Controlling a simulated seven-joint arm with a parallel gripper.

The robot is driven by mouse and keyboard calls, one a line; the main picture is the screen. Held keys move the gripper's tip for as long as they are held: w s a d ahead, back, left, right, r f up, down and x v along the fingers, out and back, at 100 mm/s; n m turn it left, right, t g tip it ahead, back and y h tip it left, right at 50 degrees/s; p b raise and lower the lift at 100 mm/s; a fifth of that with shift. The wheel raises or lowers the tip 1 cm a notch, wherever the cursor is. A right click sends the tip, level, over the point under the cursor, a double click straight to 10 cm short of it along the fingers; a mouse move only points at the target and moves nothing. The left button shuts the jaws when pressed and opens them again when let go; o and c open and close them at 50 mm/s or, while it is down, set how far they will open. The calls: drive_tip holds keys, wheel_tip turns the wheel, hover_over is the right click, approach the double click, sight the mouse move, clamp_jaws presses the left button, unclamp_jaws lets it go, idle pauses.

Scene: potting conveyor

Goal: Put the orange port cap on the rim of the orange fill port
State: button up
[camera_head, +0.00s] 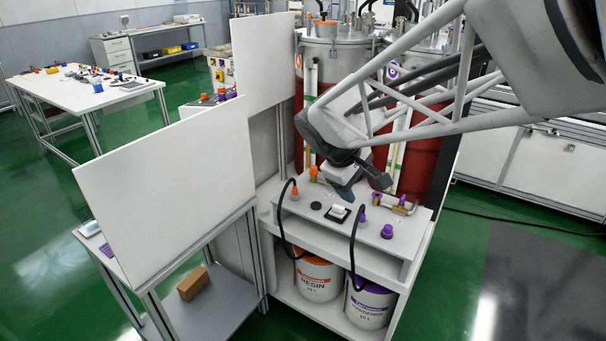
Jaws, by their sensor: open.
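My gripper (362,187) is open above the back middle of the white bench top, pointing down, with its dark fingers apart and nothing seen between them. A small upright orange piece (314,173) stands on the bench just left of my gripper. An orange fitting (295,190) with a black hose stands further left. Another orange ring-like part (325,22) is on the lid of the left tank. I cannot tell which orange part is the port cap and which is the fill port. My gripper and arm hide part of the bench's back.
A purple cap-like piece (387,231), a purple hose fitting (362,215), a purple-topped brass valve (376,199) and a black disc (316,206) are on the bench. Red tanks (415,160) stand close behind. White panels (175,185) rise at left. Resin (318,280) and hardener (370,303) buckets sit below.

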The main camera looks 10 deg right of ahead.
drive_tip(key=s+a+m+y, duration=0.2)
drive_tip(key=s+m, duration=0.1)
drive_tip(key=s, duration=0.7)
drive_tip(key=s+a+m+y, duration=0.3)
drive_tip(key=s, duration=0.6)
drive_tip(key=shift+s+a+f+m, duration=0.2)
drive_tip(key=shift+s+f+m, duration=0.05)
drive_tip(key=shift+s+m, duration=0.15)
